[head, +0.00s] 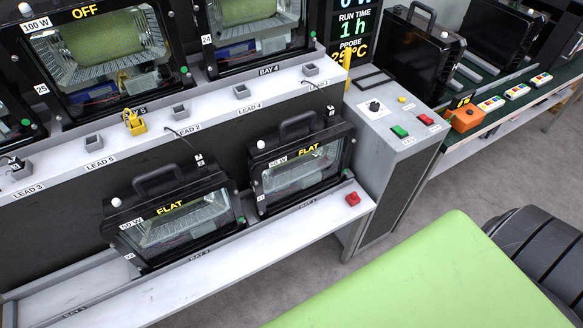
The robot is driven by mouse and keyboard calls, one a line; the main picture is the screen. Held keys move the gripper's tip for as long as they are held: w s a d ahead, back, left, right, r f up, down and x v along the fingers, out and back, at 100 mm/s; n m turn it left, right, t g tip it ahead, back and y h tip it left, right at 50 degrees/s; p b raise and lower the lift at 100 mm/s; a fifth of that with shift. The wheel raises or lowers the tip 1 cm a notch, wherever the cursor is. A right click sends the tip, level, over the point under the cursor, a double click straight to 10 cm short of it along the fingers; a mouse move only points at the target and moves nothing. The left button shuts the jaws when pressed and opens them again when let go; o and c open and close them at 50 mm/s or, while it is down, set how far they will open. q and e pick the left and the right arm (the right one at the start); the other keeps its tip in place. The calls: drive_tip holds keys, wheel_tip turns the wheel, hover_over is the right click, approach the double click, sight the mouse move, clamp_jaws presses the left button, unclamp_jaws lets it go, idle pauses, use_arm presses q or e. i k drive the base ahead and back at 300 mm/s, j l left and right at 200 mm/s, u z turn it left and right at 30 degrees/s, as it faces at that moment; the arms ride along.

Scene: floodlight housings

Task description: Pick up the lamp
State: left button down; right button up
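Several black floodlights are in the head view, and I cannot tell which one is the lamp meant. On the lower shelf, a floodlight marked FLAT (172,215) leans back at the left, its carry handle on top. A second floodlight marked FLAT (300,168) stands to its right, handle up. On the upper level, a larger floodlight marked OFF and 100 W (98,52) shows a yellow-green LED panel. Another large floodlight (255,28) beside it is cut off by the top edge. Neither of my grippers is in view.
The white upper ledge (215,110) carries small grey sockets and a yellow plug (134,122). A grey control box (398,125) with green and red buttons stands right of the rack. A green bench (510,103) holds dark units and an orange box (465,118). Bare floor lies between.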

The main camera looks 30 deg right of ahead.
sight(501, 34)
drive_tip(key=z, duration=2.1)
drive_tip(key=i+l, duration=0.2)
drive_tip(key=l, duration=0.15)
drive_tip(key=i+l+u, duration=0.15)
drive_tip(key=i+l, duration=0.3)
drive_tip(key=l, duration=0.2)
drive_tip(key=i+l+u, duration=0.15)
drive_tip(key=l, duration=0.2)
drive_tip(key=i+l, duration=0.25)
drive_tip(key=l, duration=0.15)
drive_tip(key=i+l+u, duration=0.15)
drive_tip(key=l, duration=0.2)
